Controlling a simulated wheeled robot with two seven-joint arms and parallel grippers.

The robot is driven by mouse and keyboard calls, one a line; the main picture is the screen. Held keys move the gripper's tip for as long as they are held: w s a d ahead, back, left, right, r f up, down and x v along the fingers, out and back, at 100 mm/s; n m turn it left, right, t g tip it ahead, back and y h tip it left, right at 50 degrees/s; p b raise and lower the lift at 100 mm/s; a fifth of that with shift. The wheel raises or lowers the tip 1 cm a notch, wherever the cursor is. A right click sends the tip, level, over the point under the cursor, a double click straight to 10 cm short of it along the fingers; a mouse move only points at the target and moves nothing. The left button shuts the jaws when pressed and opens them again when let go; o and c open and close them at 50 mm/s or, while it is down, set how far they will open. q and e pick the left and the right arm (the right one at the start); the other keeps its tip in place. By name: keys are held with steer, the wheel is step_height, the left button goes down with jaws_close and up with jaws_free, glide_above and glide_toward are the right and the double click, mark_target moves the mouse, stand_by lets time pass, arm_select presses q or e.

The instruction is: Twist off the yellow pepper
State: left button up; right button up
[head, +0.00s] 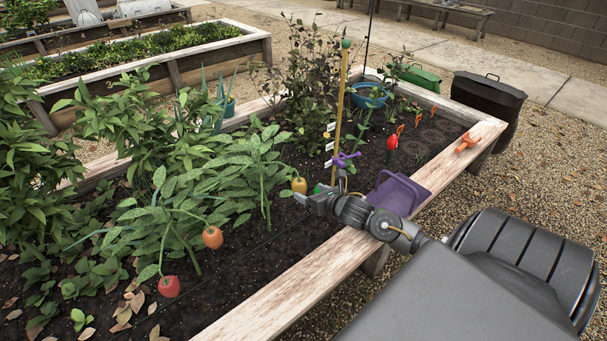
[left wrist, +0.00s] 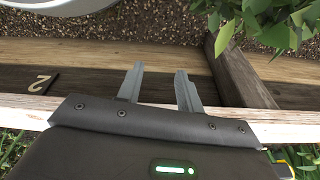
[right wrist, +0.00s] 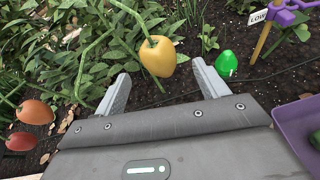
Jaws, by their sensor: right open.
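The yellow pepper (head: 299,185) hangs from a bent green stem at the right end of the leafy pepper plants. In the right wrist view the yellow pepper (right wrist: 157,58) shows just beyond and between the fingertips, with its stem rising from its top. My right gripper (head: 304,199) is open and empty, close to the pepper; I cannot tell whether it touches it. The right wrist view shows its two fingers (right wrist: 161,73) spread apart. My left gripper (left wrist: 159,70) is open and empty over wooden bed boards, outside the head view.
An orange pepper (head: 212,237) and a red pepper (head: 169,286) hang nearer on the left. A green object (right wrist: 226,63) lies on the soil right of the yellow pepper. A wooden stake (head: 341,115) with a purple clip and a purple container (head: 405,193) stand near my right wrist.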

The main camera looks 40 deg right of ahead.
mark_target(296, 186)
steer(key=b+x, duration=0.1)
steer(key=x, duration=0.7)
steer(key=shift+w+f, duration=0.1)
steer(key=shift+w, duration=0.05)
arm_select(q)
steer(key=shift+w+r, duration=0.1)
steer(key=shift+r, duration=1.05)
arm_select(e)
steer(key=shift+w+f, duration=0.2)
steer(key=shift+w, duration=0.3)
steer(key=c, duration=1.1)
steer(key=o, duration=0.3)
steer(key=c, duration=0.4)
arm_select(q)
steer(key=shift+w, duration=0.1)
arm_select(e)
steer(key=shift+m, duration=1.1)
